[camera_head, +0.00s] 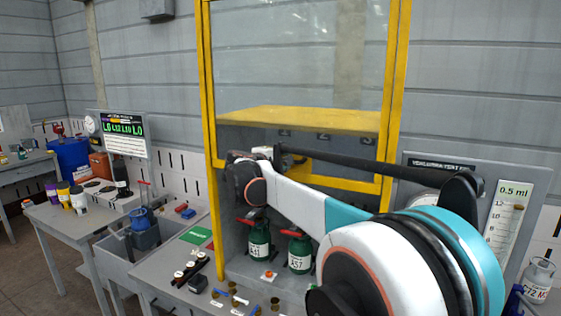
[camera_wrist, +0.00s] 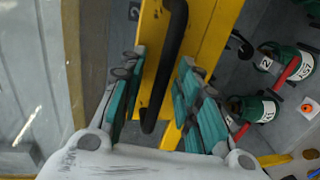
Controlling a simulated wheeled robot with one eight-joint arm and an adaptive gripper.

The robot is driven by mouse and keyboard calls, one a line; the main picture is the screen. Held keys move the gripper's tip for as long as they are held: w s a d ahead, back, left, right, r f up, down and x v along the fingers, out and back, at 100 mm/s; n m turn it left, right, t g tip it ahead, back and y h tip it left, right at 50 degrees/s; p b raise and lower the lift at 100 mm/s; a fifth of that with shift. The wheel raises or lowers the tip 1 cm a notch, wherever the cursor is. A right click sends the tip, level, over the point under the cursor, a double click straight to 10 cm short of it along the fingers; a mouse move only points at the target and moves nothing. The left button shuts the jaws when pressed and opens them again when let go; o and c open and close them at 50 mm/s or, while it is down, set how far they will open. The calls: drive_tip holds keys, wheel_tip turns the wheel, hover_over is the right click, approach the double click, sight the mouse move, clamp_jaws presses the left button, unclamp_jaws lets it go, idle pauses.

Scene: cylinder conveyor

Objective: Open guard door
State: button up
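The guard door has a yellow frame (camera_head: 393,80) around a clear panel (camera_head: 290,50) in the head view. Its yellow lower bar (camera_head: 345,183) crosses above the green cylinders, partly behind my arm. In the wrist view the yellow frame (camera_wrist: 205,30) runs diagonally and carries a black bar handle (camera_wrist: 173,60). My gripper (camera_wrist: 157,78) is open, its two teal-padded fingers on either side of the handle. Gaps show between the handle and both fingers. In the head view my arm reaches to the door's lower left, and the fingers are mostly hidden there.
Green cylinders (camera_head: 259,243) stand inside the station below the bar; they also show in the wrist view (camera_wrist: 290,65). A table with small parts (camera_head: 190,270) is at front left. A display screen (camera_head: 124,132) and a blue drum (camera_head: 70,155) stand farther left. A gauge panel (camera_head: 505,215) is right.

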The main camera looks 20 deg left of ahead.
drive_tip(key=v, duration=1.2)
drive_tip(key=shift+a, duration=0.1)
